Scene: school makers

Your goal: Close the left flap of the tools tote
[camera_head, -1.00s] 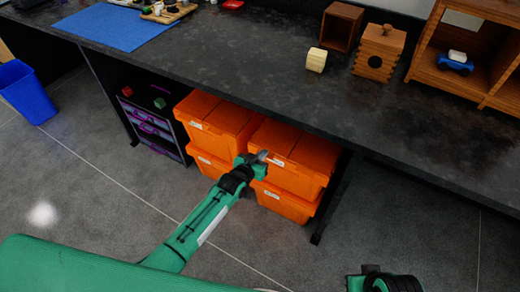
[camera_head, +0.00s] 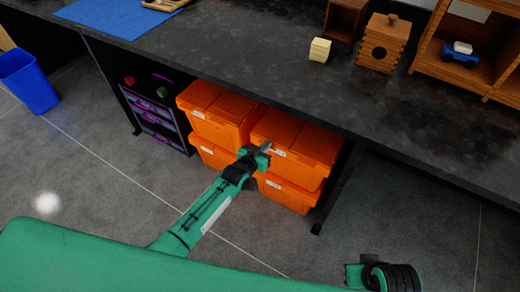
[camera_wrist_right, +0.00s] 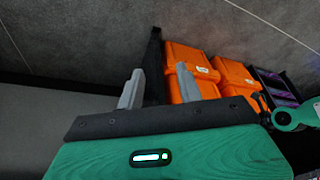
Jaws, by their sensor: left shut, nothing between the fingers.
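Orange totes stand in two stacks under the bench in the head view. The upper right tote (camera_head: 312,145) and upper left tote (camera_head: 215,103) have lids that look flat and shut, with a seam across each. White labels are too small to read, so I cannot tell which is the tools tote. My left gripper (camera_head: 264,149) is shut and empty, at the front left corner of the upper right tote; I cannot tell whether it touches. My right gripper (camera_wrist_right: 160,86) is open and empty in the right wrist view, away from the totes.
The dark bench top (camera_head: 240,50) overhangs the totes. A bench leg (camera_head: 335,190) stands right of them, and a purple drawer unit (camera_head: 155,120) left. A blue bin (camera_head: 27,82) stands far left. Wooden boxes (camera_head: 382,42) sit on the bench. The floor in front is clear.

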